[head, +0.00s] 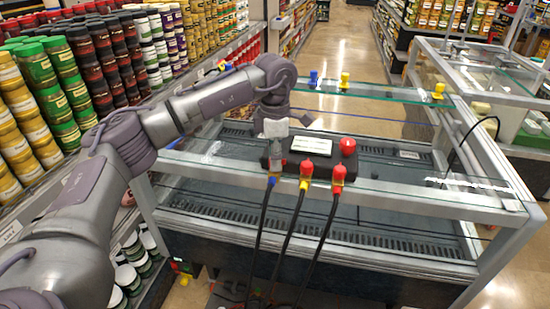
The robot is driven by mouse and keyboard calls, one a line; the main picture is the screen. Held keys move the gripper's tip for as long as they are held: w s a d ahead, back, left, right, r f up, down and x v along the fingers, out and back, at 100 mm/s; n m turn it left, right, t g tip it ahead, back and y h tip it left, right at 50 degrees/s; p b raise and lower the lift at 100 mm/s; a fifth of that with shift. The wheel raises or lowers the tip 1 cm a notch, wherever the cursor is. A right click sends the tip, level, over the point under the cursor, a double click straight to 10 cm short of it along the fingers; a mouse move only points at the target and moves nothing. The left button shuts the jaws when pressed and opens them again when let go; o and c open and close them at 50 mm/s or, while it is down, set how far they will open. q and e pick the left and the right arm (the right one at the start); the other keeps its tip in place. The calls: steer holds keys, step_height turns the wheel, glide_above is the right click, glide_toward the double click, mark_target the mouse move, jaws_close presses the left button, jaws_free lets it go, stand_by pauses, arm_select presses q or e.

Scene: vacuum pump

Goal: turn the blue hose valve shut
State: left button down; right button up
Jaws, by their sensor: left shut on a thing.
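The blue hose valve (271,181) is at the left end of a row of three hose fittings at the front of the black pump box. A black hose hangs down from it. My left gripper (275,158) reaches down from above over this valve and is shut on its upper part. The gripper hides the valve's handle, so I cannot tell its angle. Two valves with red handles, the middle one (307,169) and the right one (339,174), stand to the right. My right gripper is out of view.
The pump box (362,163) has a white label and a red knob (348,147). It sits on a glass-topped metal case (420,199). Blue (314,77) and yellow (345,80) fittings stand on the back rail. Shelves of jars (62,88) line the left.

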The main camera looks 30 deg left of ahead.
arm_select(q)
steer(key=shift+m, duration=1.9)
steer(key=c, duration=0.9)
jaws_free()
step_height(320, 180, up, 12)
steer(key=shift+r, duration=0.1)
